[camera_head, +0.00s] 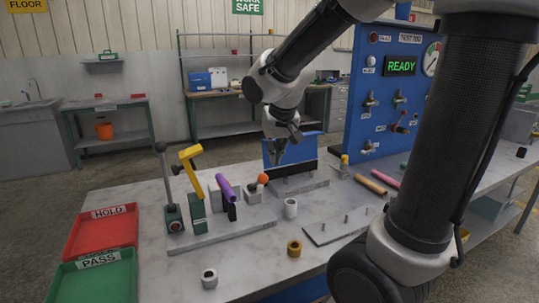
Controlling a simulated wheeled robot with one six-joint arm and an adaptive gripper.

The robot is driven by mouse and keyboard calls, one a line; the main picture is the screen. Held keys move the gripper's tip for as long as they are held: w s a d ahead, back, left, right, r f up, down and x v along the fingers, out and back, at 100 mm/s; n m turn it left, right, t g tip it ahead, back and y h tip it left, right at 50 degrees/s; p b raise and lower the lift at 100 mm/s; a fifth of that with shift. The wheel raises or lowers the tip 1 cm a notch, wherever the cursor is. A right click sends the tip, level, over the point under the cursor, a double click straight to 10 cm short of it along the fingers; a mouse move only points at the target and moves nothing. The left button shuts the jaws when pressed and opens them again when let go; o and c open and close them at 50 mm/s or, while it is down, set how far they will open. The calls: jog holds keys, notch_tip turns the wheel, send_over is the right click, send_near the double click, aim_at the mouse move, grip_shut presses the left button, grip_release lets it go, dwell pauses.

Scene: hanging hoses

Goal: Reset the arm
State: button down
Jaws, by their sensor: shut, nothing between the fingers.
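My arm comes in from the right and reaches over the workbench (150,192). My gripper (276,160) is small and dark at the arm's end, pointing down in front of a blue upright panel (299,151). Its fingers look closed, with nothing seen between them. The fingertips are partly lost against the dark background. It hangs above the back middle of the bench, behind a knob with an orange ball (263,178).
A lever fixture with yellow (190,155) and purple (225,187) handles stands left of my gripper. Red HOLD (100,235) and green PASS (95,280) trays lie at left. A blue test panel (385,95) stands at right. Loose rings lie in front.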

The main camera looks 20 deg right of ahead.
jog(key=shift+s+r, duration=0.15)
jog(key=shift+s, duration=0.25)
jog(key=s+d+r+n, duration=0.1)
jog(key=s+d, duration=0.1)
jog(key=s, duration=0.7)
jog(key=s+d+r+n, duration=0.1)
jog(key=s+d+r, duration=0.1)
jog(key=s, duration=0.8)
jog(key=shift+d+y, duration=0.4)
jog(key=shift+d, duration=0.2)
